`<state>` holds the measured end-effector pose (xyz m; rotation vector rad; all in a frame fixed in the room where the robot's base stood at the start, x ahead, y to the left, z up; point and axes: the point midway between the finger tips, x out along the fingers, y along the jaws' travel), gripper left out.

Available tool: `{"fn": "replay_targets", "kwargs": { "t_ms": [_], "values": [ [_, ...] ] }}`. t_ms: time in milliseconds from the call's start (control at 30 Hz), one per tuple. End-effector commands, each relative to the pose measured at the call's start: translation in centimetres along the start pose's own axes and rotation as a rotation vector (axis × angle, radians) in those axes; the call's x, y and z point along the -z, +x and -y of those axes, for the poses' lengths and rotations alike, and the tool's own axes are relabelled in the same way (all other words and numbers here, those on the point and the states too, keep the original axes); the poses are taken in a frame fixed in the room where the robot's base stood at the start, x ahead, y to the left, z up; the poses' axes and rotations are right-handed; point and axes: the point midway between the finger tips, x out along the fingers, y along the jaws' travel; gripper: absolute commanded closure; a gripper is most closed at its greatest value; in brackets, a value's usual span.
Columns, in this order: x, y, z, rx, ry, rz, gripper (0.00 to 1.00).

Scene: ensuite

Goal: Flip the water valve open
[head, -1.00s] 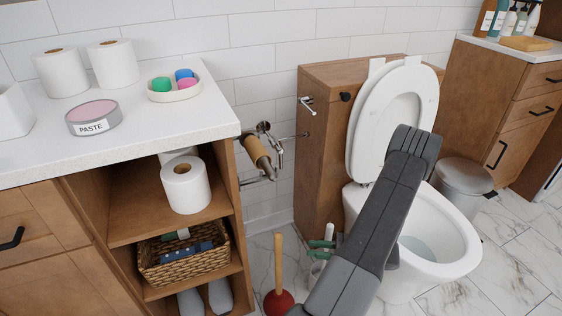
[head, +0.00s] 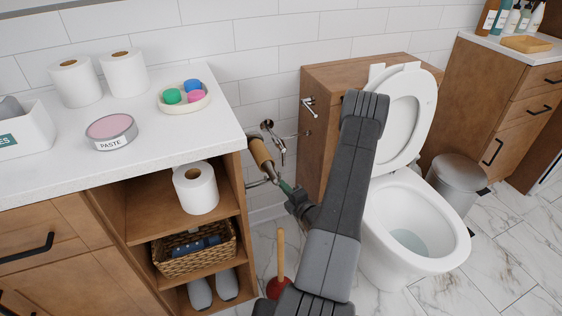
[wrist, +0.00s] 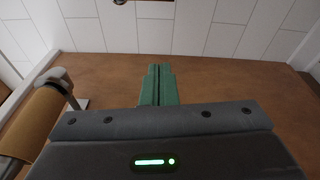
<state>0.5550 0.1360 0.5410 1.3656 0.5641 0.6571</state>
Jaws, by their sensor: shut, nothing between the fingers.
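The chrome water valve (head: 278,143) is on the white tiled wall, between the open shelf unit and the wooden toilet cabinet. A thin pipe runs from it to the cabinet. My gripper (head: 286,187) is below the valve in the head view, apart from it, close to the end of the paper-roll holder. Its green fingers are together and empty in the wrist view (wrist: 157,85). A small dark metal piece (wrist: 120,2) is cut off at the top of the wrist view; I cannot tell if it is the valve.
A brown roll (head: 260,153) on its holder is just left of my gripper; it also shows in the wrist view (wrist: 35,120). A plunger (head: 280,265) stands below. The toilet cabinet (head: 320,120) is to the right and the shelf unit (head: 245,215) to the left.

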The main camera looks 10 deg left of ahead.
Motion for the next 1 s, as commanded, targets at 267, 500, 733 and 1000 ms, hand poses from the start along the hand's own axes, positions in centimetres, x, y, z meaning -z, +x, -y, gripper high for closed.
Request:
{"fn": "replay_targets", "kwargs": {
  "t_ms": [267,500,733,1000],
  "values": [
    [-0.3,0.7,-0.5,0.017,0.117,0.061,1.00],
    [-0.3,0.7,-0.5,0.017,0.116,0.060,1.00],
    [-0.4,2.3,-0.4,0.016,0.113,0.058,1.00],
    [-0.6,7.9,-0.3,0.014,0.112,0.056,1.00]
  ]
}}
